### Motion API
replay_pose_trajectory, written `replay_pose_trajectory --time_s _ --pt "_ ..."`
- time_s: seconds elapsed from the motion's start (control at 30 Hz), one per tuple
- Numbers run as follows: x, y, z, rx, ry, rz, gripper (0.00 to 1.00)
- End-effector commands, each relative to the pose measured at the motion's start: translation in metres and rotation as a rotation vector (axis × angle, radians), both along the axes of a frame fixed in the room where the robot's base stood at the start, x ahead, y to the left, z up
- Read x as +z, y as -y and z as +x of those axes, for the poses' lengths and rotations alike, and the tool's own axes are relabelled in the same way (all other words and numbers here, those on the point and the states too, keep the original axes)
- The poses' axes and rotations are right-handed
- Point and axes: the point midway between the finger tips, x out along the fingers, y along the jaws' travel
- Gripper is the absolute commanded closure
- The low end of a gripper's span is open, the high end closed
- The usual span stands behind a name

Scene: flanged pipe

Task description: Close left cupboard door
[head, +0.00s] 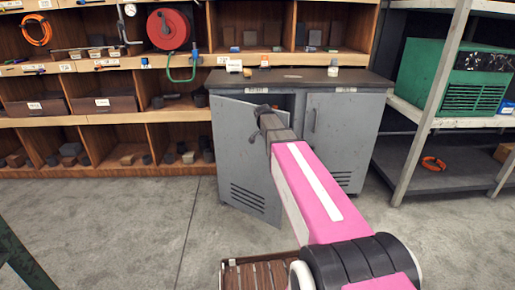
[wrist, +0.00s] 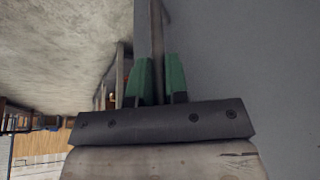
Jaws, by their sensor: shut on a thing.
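The left cupboard door (head: 240,150) is a grey metal panel with slots low down. It stands ajar on the grey cupboard, with a dark gap between its right edge and the cupboard front. The right cupboard door (head: 338,140) is closed, with a vertical handle.
A dark worktop (head: 300,78) with small items covers the cupboard. Wooden shelves (head: 110,120) with boxes and blocks stand to the left. A metal rack (head: 430,100) with a green machine (head: 458,80) stands to the right.

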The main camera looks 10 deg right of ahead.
Motion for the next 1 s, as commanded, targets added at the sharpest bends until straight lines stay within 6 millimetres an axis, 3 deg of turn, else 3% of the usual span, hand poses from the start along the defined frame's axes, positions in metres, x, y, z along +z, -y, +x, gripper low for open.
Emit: replay_pose_trajectory --time_s 0.03,0.3,0.5,0.8,1.0 --pt "0.0 0.016 0.015 0.027 0.0 0.0 1.0" --pt "0.0 0.082 0.096 0.247 0.001 -0.001 1.0" --pt "0.0 0.119 0.163 0.416 0.0 0.0 1.0" --pt "0.001 0.143 0.234 0.536 -0.001 -0.002 1.0" --pt "0.001 0.148 0.255 0.535 -0.001 -0.002 1.0"
